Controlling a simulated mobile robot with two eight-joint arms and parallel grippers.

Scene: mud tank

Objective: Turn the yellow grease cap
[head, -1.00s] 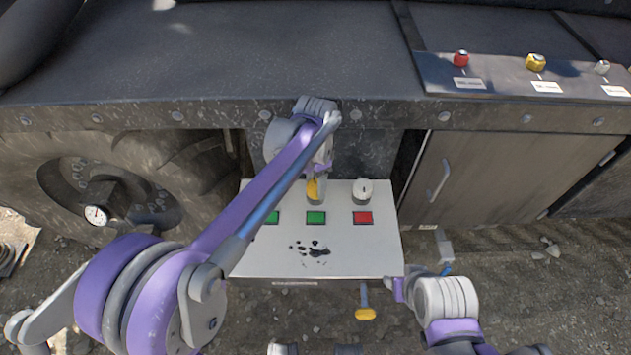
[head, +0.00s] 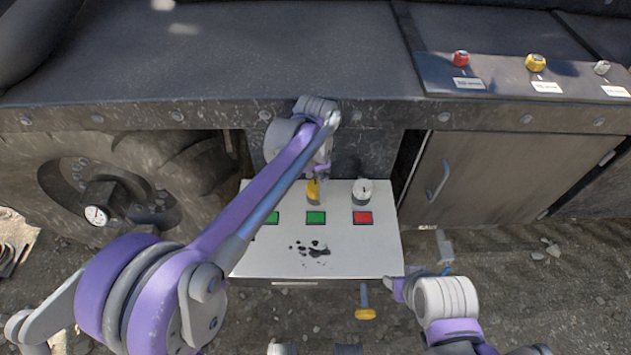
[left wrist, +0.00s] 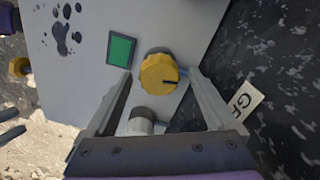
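The yellow grease cap (head: 313,188) stands on a light grey panel (head: 370,250), at its back edge, left of a white cap (head: 362,190). In the left wrist view the yellow cap (left wrist: 158,72) is round and ridged, with a dark pointer mark toward the right. My left gripper (left wrist: 160,75) is open, with one finger on each side of the yellow cap and a visible gap on both sides. The white cap (left wrist: 143,122) shows between the fingers, nearer the wrist. My right gripper (head: 443,248) is at the panel's front right; its fingers are unclear.
Green (head: 316,218) and red (head: 362,218) squares and a dark stain (head: 312,249) mark the panel. A yellow-ended handle (head: 365,313) sticks out in front. A large wheel (head: 110,190) is at left, a cabinet door (head: 490,170) at right. An overhanging dark ledge (head: 250,60) is above.

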